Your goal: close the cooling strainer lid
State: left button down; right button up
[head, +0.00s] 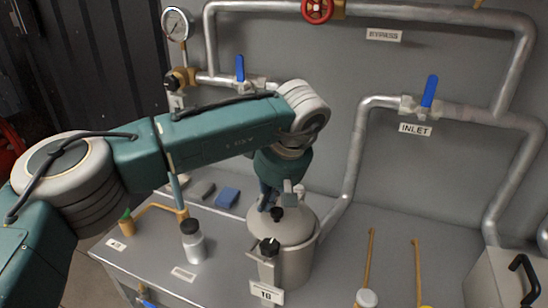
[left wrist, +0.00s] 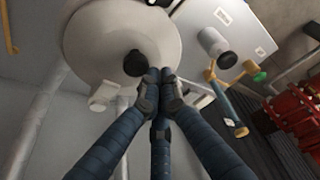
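The cooling strainer is a grey metal pot (head: 293,265) on the bench, labelled 10. Its round pale lid (head: 288,231) lies over the pot's mouth; I cannot tell whether it is fully seated. The lid fills the upper left of the left wrist view (left wrist: 95,40), with a small black knob (left wrist: 135,63) on it. A black-knobbed clamp (head: 269,248) stands at the pot's front. My left gripper (head: 268,203) is over the lid's back edge. In the left wrist view its fingertips (left wrist: 158,88) are together beside the black knob, with nothing visible between them. My right gripper is out of view.
A black-capped bottle (head: 193,243) and a yellow pipe with a green cap (head: 126,222) are left of the pot. A blue block (head: 227,197) lies behind. Yellow-handled items (head: 368,262) are at right. The inlet pipe (head: 352,165) rises behind the pot.

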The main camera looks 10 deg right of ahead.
pick_arm(q)
jog(key=shift+s+d, duration=0.35)
jog(key=shift+d, duration=0.05)
jog(key=shift+s+d, duration=0.15)
jog(key=shift+d, duration=0.05)
jog(key=shift+s+d, duration=0.1)
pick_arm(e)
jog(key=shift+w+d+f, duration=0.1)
